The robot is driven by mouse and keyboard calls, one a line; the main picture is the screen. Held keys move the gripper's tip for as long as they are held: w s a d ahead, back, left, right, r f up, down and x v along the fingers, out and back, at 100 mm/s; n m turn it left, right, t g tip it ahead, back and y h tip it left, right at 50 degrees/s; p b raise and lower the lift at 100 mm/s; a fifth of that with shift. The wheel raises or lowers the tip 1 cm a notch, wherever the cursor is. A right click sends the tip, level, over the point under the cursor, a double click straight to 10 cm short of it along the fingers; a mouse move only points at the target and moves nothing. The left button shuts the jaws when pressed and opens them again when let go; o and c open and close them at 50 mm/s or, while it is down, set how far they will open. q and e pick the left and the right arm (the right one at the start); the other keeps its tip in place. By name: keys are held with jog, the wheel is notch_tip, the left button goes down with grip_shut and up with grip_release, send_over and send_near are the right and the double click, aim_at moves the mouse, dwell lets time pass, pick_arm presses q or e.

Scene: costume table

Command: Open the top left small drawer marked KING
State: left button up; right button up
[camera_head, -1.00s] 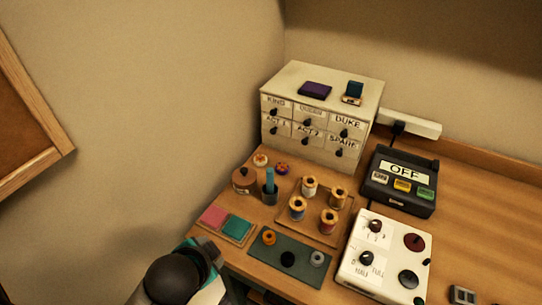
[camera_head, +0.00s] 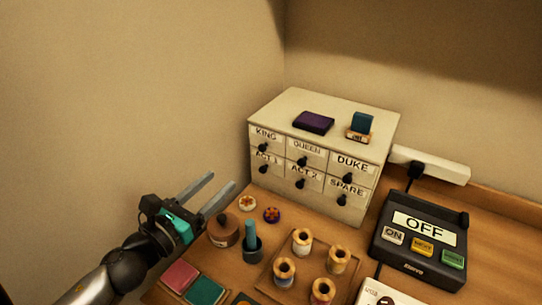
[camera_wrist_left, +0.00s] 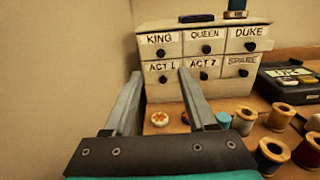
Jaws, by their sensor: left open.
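A cream cabinet (camera_head: 300,110) of small drawers in two rows stands at the back of the table. The KING drawer (camera_head: 264,136) is at its top left, shut, with a dark round knob; it also shows in the left wrist view (camera_wrist_left: 159,43). The other labels read QUEEN, DUKE, ACT 1, ACT 2 and SPARE. My left gripper (camera_head: 222,188) is open and empty, in front of and to the left of the cabinet, its fingers pointing toward it. In the left wrist view its fingers (camera_wrist_left: 160,85) lie below the KING drawer, apart from it. My right gripper is not seen.
A purple box (camera_head: 313,122) and a teal block (camera_head: 361,122) sit on the cabinet. Thread spools on a wooden tray (camera_head: 270,283), a brown round pot (camera_head: 223,231) and pink and teal pads stand in front. A black OFF device (camera_head: 455,263) is at right. A wall is at left.

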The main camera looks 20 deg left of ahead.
aim_at(261, 149)
pick_arm(q)
jog(key=shift+w+d+f+b, duration=0.1)
jog(key=shift+w+f+b, duration=0.45)
jog(key=shift+f, duration=0.4)
jog(key=shift+w+r, duration=0.1)
jog(key=shift+w, duration=0.3)
jog(key=w, duration=0.4)
jog(key=w+d+p, duration=0.1)
jog(key=w, duration=0.3)
jog(key=w+d, duration=0.1)
jog(key=w, duration=0.3)
jog(key=shift+w, duration=0.4)
jog(key=shift+w+p, duration=0.3)
jog(key=shift+w, duration=0.35)
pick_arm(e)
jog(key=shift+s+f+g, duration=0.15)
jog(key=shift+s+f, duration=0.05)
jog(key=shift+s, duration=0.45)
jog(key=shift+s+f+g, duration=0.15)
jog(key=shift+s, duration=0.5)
pick_arm(q)
jog(key=shift+c, duration=0.2)
grip_shut()
jog(key=shift+d, duration=0.1)
